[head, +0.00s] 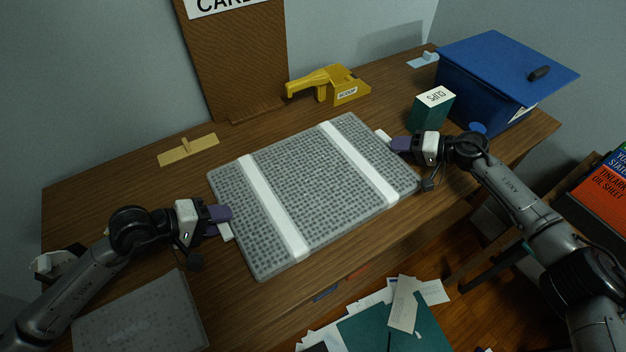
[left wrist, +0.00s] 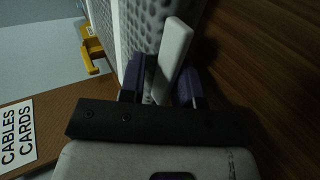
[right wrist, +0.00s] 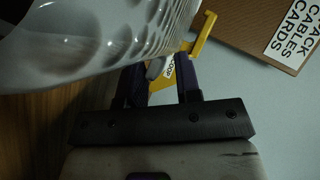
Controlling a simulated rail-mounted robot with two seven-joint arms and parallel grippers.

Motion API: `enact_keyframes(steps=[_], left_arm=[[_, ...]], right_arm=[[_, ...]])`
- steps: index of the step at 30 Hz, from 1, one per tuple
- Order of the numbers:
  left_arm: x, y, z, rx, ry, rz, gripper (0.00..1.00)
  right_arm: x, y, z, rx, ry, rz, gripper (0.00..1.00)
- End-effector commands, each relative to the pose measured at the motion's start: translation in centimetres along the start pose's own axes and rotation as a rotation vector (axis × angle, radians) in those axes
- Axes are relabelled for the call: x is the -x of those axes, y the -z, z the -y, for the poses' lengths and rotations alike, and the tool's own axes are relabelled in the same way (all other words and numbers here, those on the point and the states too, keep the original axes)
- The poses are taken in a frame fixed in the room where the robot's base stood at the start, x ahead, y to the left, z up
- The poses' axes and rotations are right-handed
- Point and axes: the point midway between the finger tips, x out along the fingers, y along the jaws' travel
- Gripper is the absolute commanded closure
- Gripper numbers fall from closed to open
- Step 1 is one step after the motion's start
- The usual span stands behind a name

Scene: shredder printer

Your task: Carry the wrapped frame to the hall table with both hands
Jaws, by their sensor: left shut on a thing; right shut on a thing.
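The wrapped frame (head: 318,180) is a flat grey bubble-wrapped slab with two white bands, level over the middle of a wooden desk (head: 120,190). I cannot tell whether it touches the wood. My left gripper (head: 224,222) is shut on the white tab at its left edge; the tab (left wrist: 174,55) shows between the fingers in the left wrist view. My right gripper (head: 394,142) is shut at the white tab on its right edge. In the right wrist view the frame's bubbled wrap (right wrist: 100,40) is close and partly hides the fingers. I cannot tell which surface is the hall table.
A yellow tool (head: 328,84), brown board (head: 235,60) and tan strip (head: 188,149) are behind the frame. A green box (head: 430,112) and blue bin (head: 490,80) stand right, near my right gripper. A grey slab (head: 140,315) is front left. Papers (head: 405,305) lie below the desk's front.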

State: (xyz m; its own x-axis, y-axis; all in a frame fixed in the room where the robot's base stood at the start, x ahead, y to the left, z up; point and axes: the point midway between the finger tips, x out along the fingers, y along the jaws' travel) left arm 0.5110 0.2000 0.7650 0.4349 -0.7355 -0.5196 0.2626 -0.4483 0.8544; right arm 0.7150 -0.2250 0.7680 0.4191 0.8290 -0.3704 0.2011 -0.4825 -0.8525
Motion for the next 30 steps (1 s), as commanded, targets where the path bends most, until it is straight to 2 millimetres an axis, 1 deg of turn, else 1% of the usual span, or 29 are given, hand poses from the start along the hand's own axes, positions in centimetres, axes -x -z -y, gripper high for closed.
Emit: enact_keyframes(steps=[1, 12, 19, 23, 30], left_arm=[[-0.2, -0.1, 0.4, 0.001, 0.008, 0.004, 1.00], [-0.3, -0.2, 0.6, 0.002, 0.012, 0.006, 1.00], [-0.2, -0.2, 0.4, 0.001, 0.013, 0.006, 1.00], [0.0, -0.2, -0.1, 0.001, 0.013, 0.007, 1.00], [1.1, -0.2, -1.9, -0.002, 0.007, 0.007, 1.00]], right_arm=[[-0.2, -0.1, 0.2, 0.003, 0.004, 0.005, 1.00], [-0.3, -0.2, 0.3, 0.005, 0.006, 0.008, 1.00], [-0.3, -0.1, 0.6, 0.007, 0.008, 0.008, 1.00], [-0.1, 0.1, 1.1, 0.007, 0.009, 0.009, 1.00], [0.5, 0.7, 2.7, 0.007, 0.009, 0.010, 1.00]])
